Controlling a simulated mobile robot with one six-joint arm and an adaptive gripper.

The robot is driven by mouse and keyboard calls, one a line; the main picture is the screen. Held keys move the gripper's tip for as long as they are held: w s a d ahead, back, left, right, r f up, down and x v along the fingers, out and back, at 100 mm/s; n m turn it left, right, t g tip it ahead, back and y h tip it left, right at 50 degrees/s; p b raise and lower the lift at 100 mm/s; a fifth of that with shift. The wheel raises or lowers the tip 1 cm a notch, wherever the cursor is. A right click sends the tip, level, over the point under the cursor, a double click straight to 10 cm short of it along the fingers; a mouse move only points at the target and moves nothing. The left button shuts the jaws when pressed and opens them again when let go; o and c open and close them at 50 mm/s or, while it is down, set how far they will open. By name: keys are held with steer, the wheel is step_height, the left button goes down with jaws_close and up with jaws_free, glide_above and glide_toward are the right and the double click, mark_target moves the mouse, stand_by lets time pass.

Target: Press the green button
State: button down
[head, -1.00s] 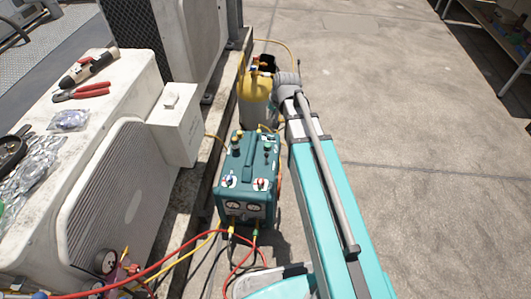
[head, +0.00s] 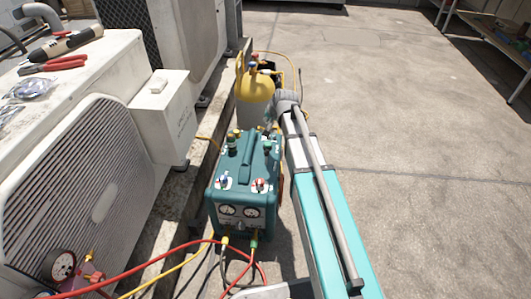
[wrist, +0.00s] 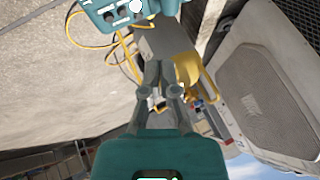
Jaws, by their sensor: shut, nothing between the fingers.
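A teal recovery machine (head: 245,180) with two round gauges and several knobs on top stands on the ground in the head view. Part of it shows at the top of the wrist view (wrist: 122,14). I cannot make out a green button for certain; some green fittings sit on its top and at its front hose port. My gripper (wrist: 158,65) is shut and empty in the wrist view, apart from the machine. In the head view my arm reaches along the machine's right side and my gripper is mostly hidden.
A yellow and grey cylinder (head: 255,95) stands behind the machine. Red, yellow and black hoses (head: 180,262) run across the front. A white condenser unit (head: 85,170) with tools on top is at the left. Open concrete lies to the right, with a shelf (head: 495,40) beyond.

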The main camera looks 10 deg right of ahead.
mark_target(268, 144)
steer(key=shift+w+d+f+b, duration=0.1)
steer(key=shift+w+f+b, duration=0.25)
steer(key=shift+f, duration=0.15)
steer(key=shift+w+f+b, duration=0.25)
steer(key=shift+f+b, duration=0.05)
steer(key=shift+f, duration=0.15)
steer(key=shift+f, duration=0.15)
step_height(268, 144, down, 8)
steer(key=b, duration=0.8)
steer(key=shift+f+b, duration=0.25)
steer(key=shift+b, duration=0.1)
steer(key=shift+s, duration=0.15)
stand_by(1.1)
steer(key=shift+r, duration=0.1)
step_height(268, 144, up, 5)
steer(key=p, duration=0.5)
stand_by(0.4)
stand_by(0.6)
